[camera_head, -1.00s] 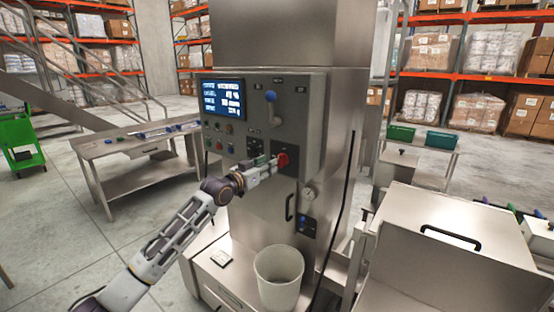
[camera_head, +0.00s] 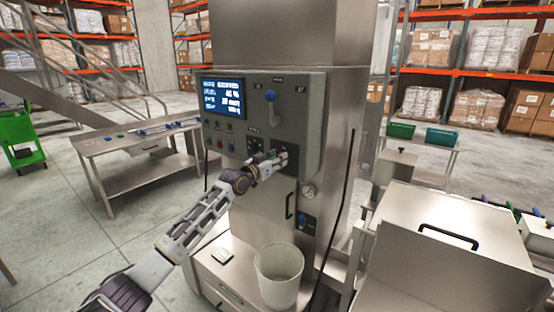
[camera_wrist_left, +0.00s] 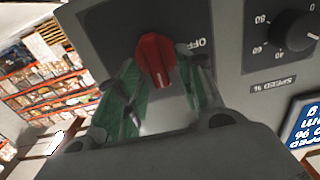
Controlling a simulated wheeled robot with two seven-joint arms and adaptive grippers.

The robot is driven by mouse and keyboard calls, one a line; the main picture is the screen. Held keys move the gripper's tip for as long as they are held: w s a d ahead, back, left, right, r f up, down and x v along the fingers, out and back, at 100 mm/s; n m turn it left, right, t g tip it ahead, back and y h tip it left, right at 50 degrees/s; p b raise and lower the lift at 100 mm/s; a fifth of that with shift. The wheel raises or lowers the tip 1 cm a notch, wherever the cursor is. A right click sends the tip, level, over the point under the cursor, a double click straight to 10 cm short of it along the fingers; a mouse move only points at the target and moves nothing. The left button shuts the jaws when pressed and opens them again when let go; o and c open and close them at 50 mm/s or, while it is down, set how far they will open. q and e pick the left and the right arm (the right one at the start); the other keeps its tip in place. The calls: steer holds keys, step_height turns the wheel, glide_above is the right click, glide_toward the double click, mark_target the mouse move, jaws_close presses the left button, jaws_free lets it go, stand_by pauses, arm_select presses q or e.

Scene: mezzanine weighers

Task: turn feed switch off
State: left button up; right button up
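The red feed switch (camera_wrist_left: 155,58) is a rotary knob on the grey control panel (camera_head: 309,112). In the left wrist view it sits between the green-padded fingertips of my left gripper (camera_wrist_left: 158,72). The fingers are closed in on both sides of the knob, with no clear gap. An "OFF" label (camera_wrist_left: 198,43) shows just right of the knob. In the head view my left gripper (camera_head: 281,159) reaches the lower right of the panel and hides the knob. My right gripper is not in view.
A black speed dial (camera_wrist_left: 293,30) and a lit screen (camera_head: 222,97) are close by. A white bucket (camera_head: 279,278) stands below on the machine's ledge. A side table (camera_head: 135,145) is at the left.

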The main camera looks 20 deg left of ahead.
arm_select(q)
jaws_close()
stand_by(0.3)
steer(key=shift+n, duration=0.4)
steer(key=shift+w+a+f+n+p, duration=0.1)
steer(key=shift+a+f+n+p, duration=0.3)
steer(key=shift+n, duration=2.45)
steer(key=shift+w+a+f+n+p, duration=0.1)
steer(key=shift+n+p, duration=0.65)
steer(key=shift+n, duration=2.15)
steer(key=shift+w+a+f+n+p, duration=0.15)
steer(key=shift+n+p, duration=0.4)
steer(key=shift+n, duration=2.3)
steer(key=shift+s+f, duration=0.1)
